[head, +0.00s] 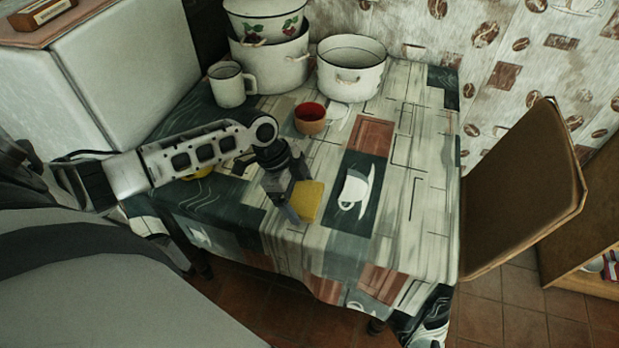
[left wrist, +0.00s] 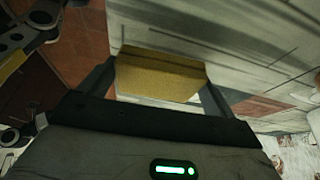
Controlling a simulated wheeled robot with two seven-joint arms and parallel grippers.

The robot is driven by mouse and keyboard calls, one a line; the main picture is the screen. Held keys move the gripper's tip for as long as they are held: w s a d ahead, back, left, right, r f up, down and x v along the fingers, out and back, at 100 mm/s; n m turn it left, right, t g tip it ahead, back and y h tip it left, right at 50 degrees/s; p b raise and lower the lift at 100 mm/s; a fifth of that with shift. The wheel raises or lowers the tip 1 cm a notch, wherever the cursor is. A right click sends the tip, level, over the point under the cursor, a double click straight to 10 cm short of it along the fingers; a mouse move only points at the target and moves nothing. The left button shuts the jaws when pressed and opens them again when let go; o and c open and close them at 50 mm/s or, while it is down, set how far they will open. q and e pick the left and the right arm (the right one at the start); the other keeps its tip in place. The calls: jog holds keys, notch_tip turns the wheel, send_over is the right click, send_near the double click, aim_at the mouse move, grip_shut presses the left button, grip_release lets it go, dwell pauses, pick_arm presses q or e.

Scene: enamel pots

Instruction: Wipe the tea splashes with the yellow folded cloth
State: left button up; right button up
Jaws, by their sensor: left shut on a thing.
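The yellow folded cloth (head: 309,203) is at the table's near middle in the head view. My left gripper (head: 294,196) points down and is shut on it. In the left wrist view the cloth (left wrist: 160,78) shows as a flat yellow block between the two fingers. I cannot tell whether its underside touches the table. No tea splash stands out clearly from the tablecloth's print. My left arm hides part of the table's left side.
A terracotta-coloured cup (head: 311,124), a white mug (head: 230,84), a wide white pot (head: 351,72) and stacked pots (head: 270,62) stand toward the back. A yellow thing (head: 198,174) is partly hidden behind my arm. A chair (head: 520,190) stands at right. The table's right front is clear.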

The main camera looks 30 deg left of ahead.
pick_arm(q)
jog(key=shift+r, duration=2.4)
